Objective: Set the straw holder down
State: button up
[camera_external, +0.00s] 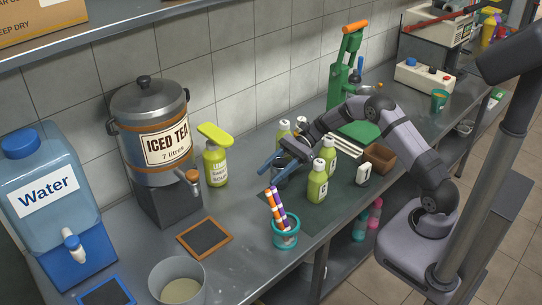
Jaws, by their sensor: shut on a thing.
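The straw holder (286,236) is a teal cup with several striped straws (275,208) in orange, white and purple. It stands upright at the front edge of the metal counter, and a gap shows between it and my gripper. I cannot tell whether that thing touches the counter.
Light green bottles (318,184) stand close to my gripper on a dark mat (300,205). A green press (345,85), a brown box (379,157) and a white block (363,174) are to the right. An orange-framed slate (205,238) and an iced tea urn (150,145) are left.

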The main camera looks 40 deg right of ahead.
jog(key=shift+f, duration=0.1)
jog(key=o, duration=1.5)
jog(key=shift+c, duration=0.2)
jog(key=b+v, duration=0.1)
jog(key=v, duration=0.2)
jog(key=shift+d+r, duration=0.1)
jog(key=shift+r, duration=0.15)
notch_tip(320, 180, up, 7)
jog(key=shift+f+b, duration=0.2)
jog(key=shift+b, duration=0.25)
